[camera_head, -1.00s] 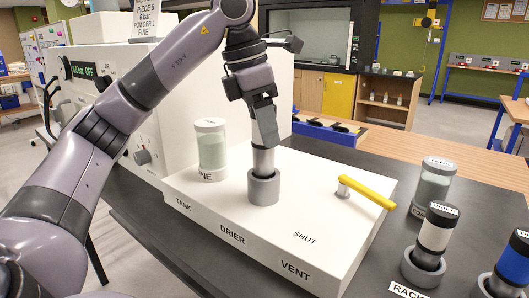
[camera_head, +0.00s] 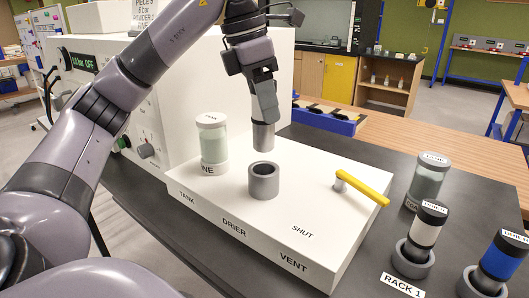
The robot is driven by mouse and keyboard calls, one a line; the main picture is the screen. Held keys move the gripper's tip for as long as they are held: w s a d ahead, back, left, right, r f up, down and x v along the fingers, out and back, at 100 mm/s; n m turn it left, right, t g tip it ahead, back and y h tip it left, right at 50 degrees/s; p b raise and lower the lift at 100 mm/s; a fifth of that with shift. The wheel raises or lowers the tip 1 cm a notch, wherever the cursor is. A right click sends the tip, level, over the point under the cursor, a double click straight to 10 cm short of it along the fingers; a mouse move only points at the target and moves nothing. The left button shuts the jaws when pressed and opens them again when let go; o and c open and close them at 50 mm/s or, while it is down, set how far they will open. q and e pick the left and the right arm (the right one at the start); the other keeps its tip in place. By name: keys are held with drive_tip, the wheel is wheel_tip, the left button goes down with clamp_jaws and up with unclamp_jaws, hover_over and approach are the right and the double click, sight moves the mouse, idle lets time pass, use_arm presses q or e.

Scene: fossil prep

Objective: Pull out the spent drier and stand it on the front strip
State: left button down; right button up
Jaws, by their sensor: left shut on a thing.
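The spent drier (camera_head: 263,136) is a grey cylinder hanging from my left gripper (camera_head: 264,112), which is shut on its top. The gripper covers its upper part. The drier is upright, clear of the grey drier socket (camera_head: 263,183) and just behind and above it in the picture. The socket's dark hole shows empty. It stands on the white panel (camera_head: 330,240) lettered TANK, DRIER, SHUT and VENT. A yellow lever handle (camera_head: 362,189) sits at the panel's right, beyond the word SHUT. My right gripper does not show.
A jar of pale powder (camera_head: 213,148) stands on the panel left of the socket. At right are a capped glass jar (camera_head: 427,183), a white-banded cartridge (camera_head: 427,228) and a blue-banded cartridge (camera_head: 503,258) in rack holders by the RACK 1 label. Dark bench surface (camera_head: 345,148) lies behind the panel.

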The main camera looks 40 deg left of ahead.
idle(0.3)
use_arm(q)
drive_tip(key=shift+w+v, duration=0.25)
drive_tip(key=shift+v, duration=0.9)
drive_tip(key=shift+d+r, duration=0.15)
drive_tip(key=shift+r, duration=1.3)
